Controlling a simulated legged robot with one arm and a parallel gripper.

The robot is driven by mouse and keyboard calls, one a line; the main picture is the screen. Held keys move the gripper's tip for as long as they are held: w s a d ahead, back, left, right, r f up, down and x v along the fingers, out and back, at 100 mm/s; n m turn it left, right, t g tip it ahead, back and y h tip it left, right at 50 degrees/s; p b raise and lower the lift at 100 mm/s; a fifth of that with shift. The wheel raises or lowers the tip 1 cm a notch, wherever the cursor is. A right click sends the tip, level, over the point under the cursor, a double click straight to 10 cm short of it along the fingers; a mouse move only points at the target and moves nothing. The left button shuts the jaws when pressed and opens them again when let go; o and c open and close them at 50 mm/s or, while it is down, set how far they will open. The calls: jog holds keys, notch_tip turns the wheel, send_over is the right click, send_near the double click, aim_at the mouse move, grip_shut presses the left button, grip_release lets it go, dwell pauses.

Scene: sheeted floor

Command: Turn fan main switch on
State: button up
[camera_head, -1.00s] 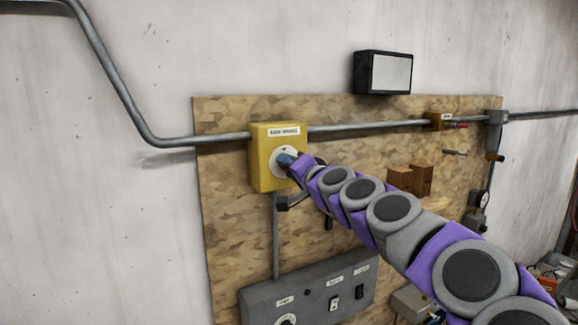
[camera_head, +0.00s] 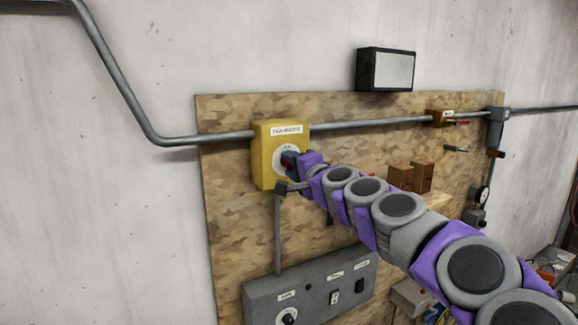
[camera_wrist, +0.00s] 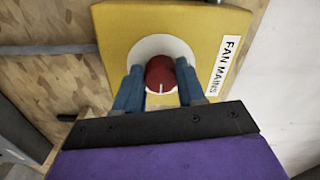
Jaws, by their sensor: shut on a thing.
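A yellow switch box (camera_head: 264,160) is mounted on the wooden board, and its white label reads "FAN MAINS" in the wrist view (camera_wrist: 228,66). A round white plate (camera_wrist: 184,48) on its face carries a red rotary knob (camera_wrist: 160,72) with a short white mark. My gripper (camera_wrist: 161,82) has its blue fingers on either side of the knob and is shut on it. In the head view my gripper (camera_head: 290,163) is at the box face, and my arm hides part of the plate. The fingers cover the knob's sides.
A grey control panel (camera_head: 308,290) with a knob and switches is below. A black-framed box (camera_head: 386,69) is above the board. Brown blocks (camera_head: 411,177) sit behind my arm.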

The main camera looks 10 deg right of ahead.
jog(key=shift+d, duration=0.1)
jog(key=o, duration=0.7)
jog(key=shift+f, duration=0.1)
jog(key=o, duration=0.4)
jog(key=shift+d, duration=0.4)
jog(key=shift+c, duration=0.2)
jog(key=shift+s, duration=0.1)
jog(key=b+v, duration=0.3)
jog(key=v, duration=1.4)
jog(key=shift+d, duration=0.1)
